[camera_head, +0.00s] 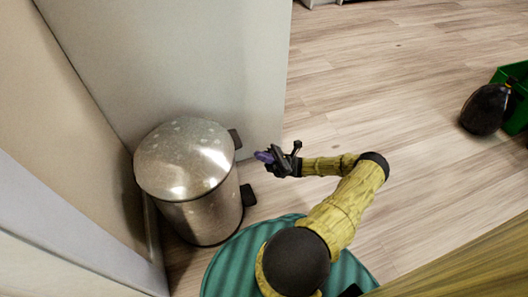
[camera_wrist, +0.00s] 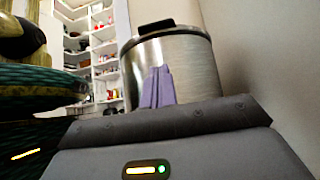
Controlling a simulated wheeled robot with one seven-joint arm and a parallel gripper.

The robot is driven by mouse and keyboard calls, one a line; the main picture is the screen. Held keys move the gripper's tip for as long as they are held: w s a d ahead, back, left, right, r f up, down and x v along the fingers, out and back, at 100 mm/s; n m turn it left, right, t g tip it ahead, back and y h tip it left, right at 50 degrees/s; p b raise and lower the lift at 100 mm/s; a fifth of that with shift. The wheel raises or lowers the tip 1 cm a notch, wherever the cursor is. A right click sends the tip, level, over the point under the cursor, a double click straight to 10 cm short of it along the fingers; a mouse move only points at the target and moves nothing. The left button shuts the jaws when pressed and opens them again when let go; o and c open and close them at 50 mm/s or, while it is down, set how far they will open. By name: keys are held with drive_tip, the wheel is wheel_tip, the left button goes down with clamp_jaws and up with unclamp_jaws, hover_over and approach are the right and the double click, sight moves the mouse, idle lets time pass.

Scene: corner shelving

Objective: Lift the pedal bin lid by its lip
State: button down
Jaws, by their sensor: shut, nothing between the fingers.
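The pedal bin (camera_head: 205,215) is a metal cylinder standing in the corner at the left of the head view. Its domed lid (camera_head: 183,158) looks closed. A dark lip (camera_head: 235,138) sticks out at the lid's right edge, with a dark pedal (camera_head: 248,195) low on the same side. My gripper (camera_head: 262,157) has purple fingers, is shut and empty, and is to the right of the bin, apart from the lip. In the wrist view the bin (camera_wrist: 200,70) stands ahead, its dark lip (camera_wrist: 156,26) above and beyond the shut fingers (camera_wrist: 157,88).
Pale walls (camera_head: 190,60) enclose the bin on its left and behind. A green crate (camera_head: 511,72) and a dark rounded object (camera_head: 485,109) are on the floor at the right. Wood floor (camera_head: 420,60) is clear between. Shelves (camera_wrist: 100,45) with small items show in the wrist view.

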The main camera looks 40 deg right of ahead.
sight(235, 139)
drive_tip(key=shift+w+a+r+p, duration=0.2)
drive_tip(key=shift+a+r+p, duration=0.65)
drive_tip(key=shift+r+p, duration=0.55)
drive_tip(key=shift+w+a+r+p, duration=0.2)
drive_tip(key=shift+a+r+p, duration=0.6)
drive_tip(key=shift+r+p, duration=0.65)
drive_tip(key=shift+w+a+r+p, duration=0.2)
drive_tip(key=shift+a+r+p, duration=0.8)
drive_tip(key=shift+r, duration=0.7)
drive_tip(key=shift+d, duration=0.15)
